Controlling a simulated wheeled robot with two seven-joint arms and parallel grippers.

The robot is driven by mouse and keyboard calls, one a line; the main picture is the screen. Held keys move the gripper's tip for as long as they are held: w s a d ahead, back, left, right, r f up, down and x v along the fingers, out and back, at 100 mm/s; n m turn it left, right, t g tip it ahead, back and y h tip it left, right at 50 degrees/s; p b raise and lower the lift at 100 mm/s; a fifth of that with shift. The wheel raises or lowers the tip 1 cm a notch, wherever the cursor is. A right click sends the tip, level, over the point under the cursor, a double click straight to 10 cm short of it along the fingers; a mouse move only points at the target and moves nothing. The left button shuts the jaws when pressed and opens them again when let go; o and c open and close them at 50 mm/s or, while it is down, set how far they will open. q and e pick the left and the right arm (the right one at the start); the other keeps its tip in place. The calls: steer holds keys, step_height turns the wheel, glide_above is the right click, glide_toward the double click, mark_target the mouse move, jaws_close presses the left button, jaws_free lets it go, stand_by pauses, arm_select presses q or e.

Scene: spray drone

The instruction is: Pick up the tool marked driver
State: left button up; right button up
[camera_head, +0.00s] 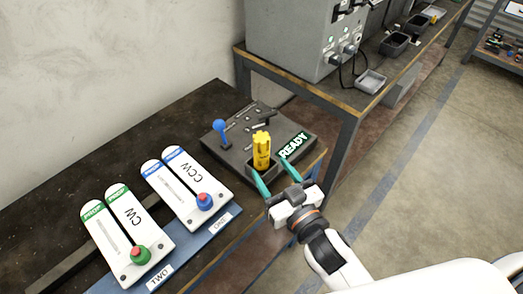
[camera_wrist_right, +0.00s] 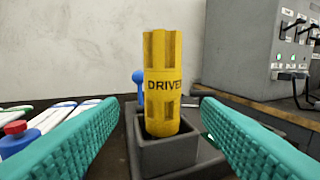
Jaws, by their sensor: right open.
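The yellow driver (camera_head: 261,150) stands upright in a small square holder (camera_head: 249,171) on a dark tool board (camera_head: 219,138). My right gripper (camera_head: 275,177) is open, with teal fingers just in front of the driver. In the right wrist view the fingers lie to either side of the driver, apart from it. My left gripper is not in view.
A blue-knobbed lever (camera_head: 219,128) and small metal pieces lie behind the driver. A lit READY sign (camera_head: 294,145) is right of it. A grey machine (camera_head: 290,40) stands behind.

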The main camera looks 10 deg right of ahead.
mark_target(257, 149)
steer(key=p+x, duration=0.1)
steer(key=x, duration=0.7)
steer(key=shift+d, duration=0.15)
steer(key=c, duration=1.3)
